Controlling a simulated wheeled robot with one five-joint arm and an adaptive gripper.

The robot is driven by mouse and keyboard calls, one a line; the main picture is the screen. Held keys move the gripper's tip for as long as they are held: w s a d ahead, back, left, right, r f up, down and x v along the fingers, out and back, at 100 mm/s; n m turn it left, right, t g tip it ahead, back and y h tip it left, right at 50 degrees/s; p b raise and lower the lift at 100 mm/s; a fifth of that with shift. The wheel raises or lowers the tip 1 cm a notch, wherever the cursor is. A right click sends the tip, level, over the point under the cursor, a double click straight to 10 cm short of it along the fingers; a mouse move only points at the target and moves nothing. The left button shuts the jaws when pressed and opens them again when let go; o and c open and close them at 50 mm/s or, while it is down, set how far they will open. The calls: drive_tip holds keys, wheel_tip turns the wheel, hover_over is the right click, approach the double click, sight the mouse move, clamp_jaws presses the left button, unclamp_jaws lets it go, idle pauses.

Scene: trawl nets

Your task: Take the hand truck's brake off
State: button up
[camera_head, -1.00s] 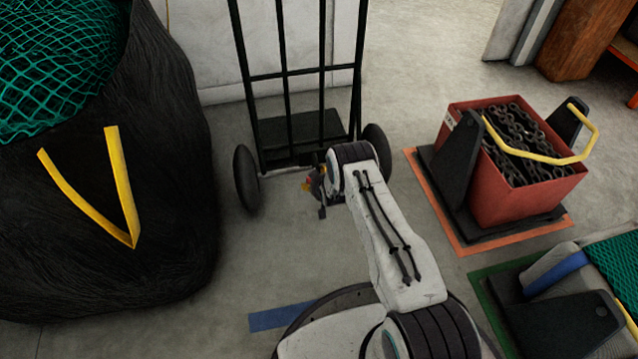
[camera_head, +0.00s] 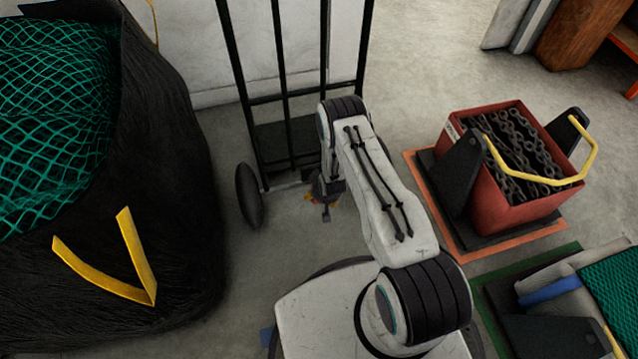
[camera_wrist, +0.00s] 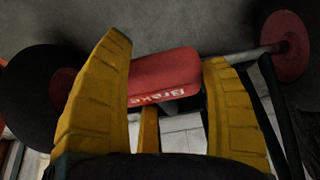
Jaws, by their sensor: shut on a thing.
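The black-framed hand truck (camera_head: 281,90) stands upright against a pale panel in the head view, with its left wheel (camera_head: 249,195) showing. My arm hides its right wheel and the brake there. In the wrist view the red brake pedal (camera_wrist: 165,74), marked "Brake", lies between the yellow fingers of my gripper (camera_wrist: 166,60). My gripper is shut on the pedal. In the head view only a little of my gripper (camera_head: 311,198) shows, low by the hand truck's base.
A black bag (camera_head: 150,190) with green net stands close on the left. On the right are a red crate of chains (camera_head: 510,205) with a yellow handle and a grey bundle with green net (camera_head: 560,280). Bare floor lies between the hand truck and the crate.

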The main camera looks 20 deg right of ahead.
drive_tip(key=shift+w+d+r, duration=0.15)
drive_tip(key=shift+w+r, duration=0.1)
drive_tip(key=shift+r, duration=0.45)
drive_tip(key=shift+w+d+r, duration=0.1)
drive_tip(key=shift+w+r, duration=0.15)
drive_tip(key=shift+r, duration=0.45)
drive_tip(key=shift+c, duration=0.2)
drive_tip(key=shift+w, duration=0.1)
drive_tip(key=o, duration=1.4)
drive_tip(key=shift+c, duration=0.2)
drive_tip(key=shift+s+a+r, duration=0.1)
drive_tip(key=shift+s+r, duration=0.2)
drive_tip(key=shift+r, duration=0.05)
drive_tip(key=v, duration=1.1)
drive_tip(key=shift+s+r, duration=0.1)
